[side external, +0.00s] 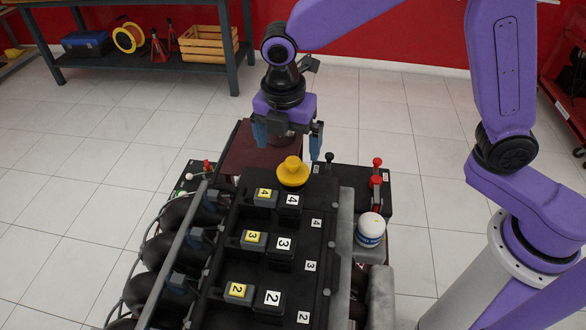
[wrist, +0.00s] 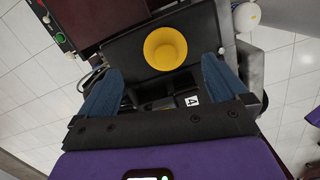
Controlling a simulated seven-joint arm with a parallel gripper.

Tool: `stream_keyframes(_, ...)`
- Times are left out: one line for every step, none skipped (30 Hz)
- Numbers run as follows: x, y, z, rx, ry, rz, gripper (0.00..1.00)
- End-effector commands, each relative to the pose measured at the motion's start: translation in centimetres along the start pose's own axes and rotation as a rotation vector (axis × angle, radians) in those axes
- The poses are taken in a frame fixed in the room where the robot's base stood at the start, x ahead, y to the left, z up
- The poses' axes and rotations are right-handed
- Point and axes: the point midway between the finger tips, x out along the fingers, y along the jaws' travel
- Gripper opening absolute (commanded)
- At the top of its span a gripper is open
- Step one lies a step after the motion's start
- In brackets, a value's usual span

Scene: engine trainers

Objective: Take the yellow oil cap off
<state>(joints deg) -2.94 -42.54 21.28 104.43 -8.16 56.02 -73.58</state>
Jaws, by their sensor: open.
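The yellow oil cap (side external: 292,172) sits on the far end of the black engine cover (side external: 262,225), close to the block marked 4. In the wrist view the cap (wrist: 165,48) appears as a round yellow shape with a wide rim, ahead of the fingers and between their lines. My gripper (side external: 289,140) is open and empty, pointing down just behind and above the cap in the side view. In the wrist view my gripper's two blue fingers (wrist: 160,78) stand wide apart, and neither appears to touch the cap. Its exact height above the cap is hard to tell.
Numbered coil blocks (side external: 283,243) run along the cover. A metal rail (side external: 170,258) and black pipes lie left. A workbench (side external: 150,62) stands at the back; tiled floor there is clear.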

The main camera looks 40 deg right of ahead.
Motion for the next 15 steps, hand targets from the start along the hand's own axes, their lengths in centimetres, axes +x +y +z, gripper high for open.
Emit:
stream_keyframes(0.4,0.0,0.0,0.0,0.0,0.0,1.0)
stream_keyframes(0.5,0.0,0.0,0.0,0.0,0.0,1.0)
stream_keyframes(0.7,0.0,0.0,0.0,0.0,0.0,1.0)
stream_keyframes(0.8,-0.1,0.0,0.0,0.0,0.0,1.0)
stream_keyframes(1.0,-0.1,0.0,0.0,0.0,-0.001,1.0)
stream_keyframes(1.3,-0.2,0.0,-0.001,-0.001,-0.001,1.0)
stream_keyframes(1.6,-0.3,0.0,-0.001,-0.001,-0.002,1.0)
stream_keyframes(2.0,-0.4,0.0,-0.001,-0.001,-0.003,1.0)
stream_keyframes(2.6,-0.6,0.0,-0.001,-0.001,-0.004,1.0)
stream_keyframes(3.1,-0.7,0.0,-0.002,-0.002,-0.004,1.0)
stream_keyframes(3.5,-0.8,0.0,-0.002,-0.001,-0.003,1.0)
stream_keyframes(4.0,-0.9,0.0,-0.001,-0.001,-0.003,1.0)
stream_keyframes(4.5,-0.8,0.0,-0.001,-0.001,-0.003,1.0)
stream_keyframes(4.8,-0.8,0.0,0.0,-0.001,-0.003,1.0)
stream_keyframes(5.2,-0.8,0.0,0.0,0.0,-0.001,1.0)
